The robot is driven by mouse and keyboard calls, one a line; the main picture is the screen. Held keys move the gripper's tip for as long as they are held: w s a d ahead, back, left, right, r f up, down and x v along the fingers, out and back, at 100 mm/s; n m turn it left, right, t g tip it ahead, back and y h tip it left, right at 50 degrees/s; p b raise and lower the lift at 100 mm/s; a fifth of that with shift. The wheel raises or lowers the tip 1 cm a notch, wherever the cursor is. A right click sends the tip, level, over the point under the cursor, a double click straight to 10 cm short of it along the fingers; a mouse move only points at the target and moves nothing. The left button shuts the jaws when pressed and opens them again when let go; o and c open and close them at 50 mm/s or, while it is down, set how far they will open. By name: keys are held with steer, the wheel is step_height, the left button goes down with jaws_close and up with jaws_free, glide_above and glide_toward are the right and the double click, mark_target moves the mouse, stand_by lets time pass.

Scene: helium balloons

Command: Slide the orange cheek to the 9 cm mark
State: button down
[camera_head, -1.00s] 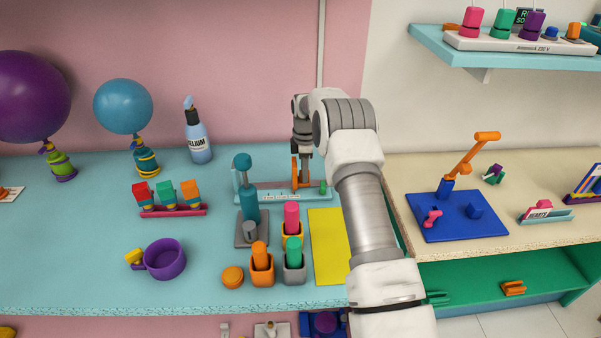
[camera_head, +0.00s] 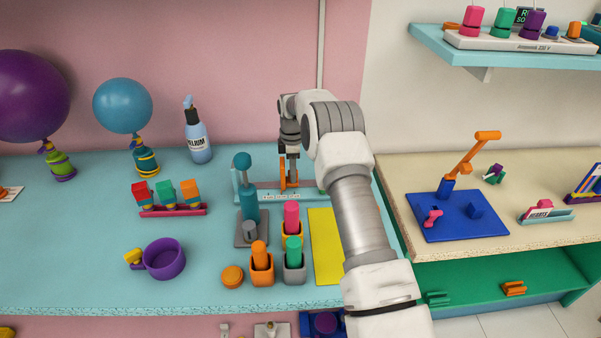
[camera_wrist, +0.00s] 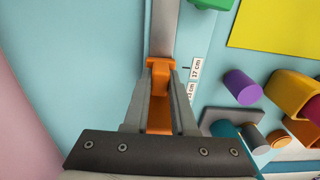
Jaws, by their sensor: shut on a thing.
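The orange cheek (camera_head: 283,172) stands upright on the teal gauge base (camera_head: 262,197), right of the base's teal end upright. My gripper (camera_head: 290,178) is shut on the cheek from above. In the wrist view, the orange cheek (camera_wrist: 159,78) sits between the fingers of my gripper (camera_wrist: 160,82), over a grey rail (camera_wrist: 164,30). A 17 cm label (camera_wrist: 197,68) and a second label, seemingly 13 cm, stand beside the rail near the cheek. The 9 cm mark cannot be made out; the labels in the head view are too small to read.
A teal post on a grey plate (camera_head: 251,240) stands just in front of the gauge. Orange and grey cups (camera_head: 293,275) with coloured pegs and a yellow mat (camera_head: 323,262) lie nearer. A helium bottle (camera_head: 197,140) stands behind left. Table room left of the gauge is partly clear.

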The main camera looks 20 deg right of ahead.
mark_target(281, 172)
steer(key=shift+a, duration=0.25)
steer(key=shift+w+a, duration=0.2)
steer(key=shift+a, duration=0.55)
steer(key=shift+w+a, duration=0.15)
steer(key=shift+a, duration=0.6)
steer(key=c, duration=0.7)
jaws_free()
steer(key=shift+r+p, duration=1.4)
steer(key=shift+r, duration=1.6)
